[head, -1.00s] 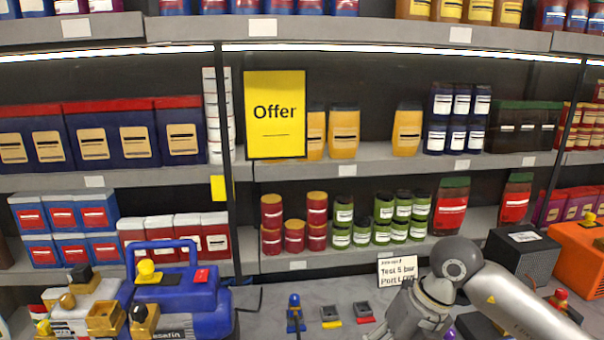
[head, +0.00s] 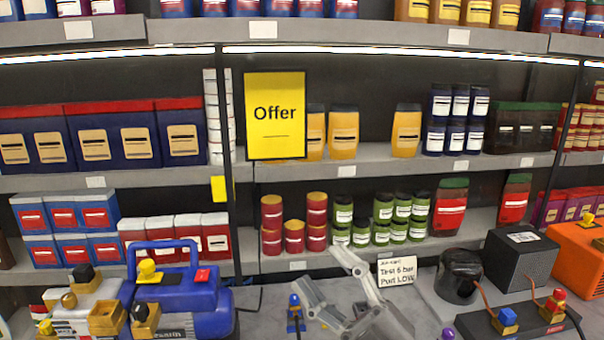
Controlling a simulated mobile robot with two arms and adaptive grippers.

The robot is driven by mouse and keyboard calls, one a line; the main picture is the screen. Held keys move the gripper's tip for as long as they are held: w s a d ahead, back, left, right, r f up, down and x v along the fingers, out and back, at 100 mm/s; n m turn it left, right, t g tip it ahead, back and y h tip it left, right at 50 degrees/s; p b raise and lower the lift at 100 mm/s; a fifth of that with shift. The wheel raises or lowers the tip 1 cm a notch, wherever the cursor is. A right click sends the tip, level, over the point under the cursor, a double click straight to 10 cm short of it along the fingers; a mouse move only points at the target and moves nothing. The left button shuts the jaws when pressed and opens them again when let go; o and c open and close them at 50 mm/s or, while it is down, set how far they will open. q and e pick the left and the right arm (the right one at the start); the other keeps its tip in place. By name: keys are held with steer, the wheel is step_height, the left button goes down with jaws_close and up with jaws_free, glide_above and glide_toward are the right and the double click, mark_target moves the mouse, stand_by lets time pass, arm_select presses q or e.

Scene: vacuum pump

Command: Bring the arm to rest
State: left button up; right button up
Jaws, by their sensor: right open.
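My right gripper (head: 335,300) shows at the bottom middle of the head view. Its two grey fingers are spread wide apart with nothing between them. My left gripper is not in view.
A blue vacuum pump (head: 180,295) with brass and yellow fittings stands at left. At right are a black round device (head: 459,275), a black box (head: 520,258), an orange case (head: 577,262) and a black strip with buttons (head: 508,320). Stocked shelves stand behind.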

steer(key=d+f+m+g+h, duration=0.1)
steer(key=d+f+m+h, duration=0.75)
steer(key=f, duration=0.25)
steer(key=d+f+m+h, duration=0.7)
steer(key=f+m+h, duration=0.2)
steer(key=f+h, duration=0.1)
steer(key=s+d+f+m+g, duration=0.1)
steer(key=s+f+m+g, duration=0.1)
steer(key=s+f+g, duration=1.4)
steer(key=s+f+t+b, duration=0.2)
steer(key=s+f+b, duration=0.15)
steer(key=f, duration=1.35)
steer(key=s+f+t+b, duration=0.15)
steer(key=s+f, duration=0.25)
steer(key=f, duration=1.2)
steer(key=s+d+f+g+b, duration=0.1)
steer(key=s+d+f+b, duration=0.2)
steer(key=s+f, duration=1.4)
step_height(320, 180, down, 3)
steer(key=shift+d+f+n+g+b, duration=0.2)
steer(key=shift+n+g+b, duration=0.15)
steer(key=shift+b, duration=0.65)
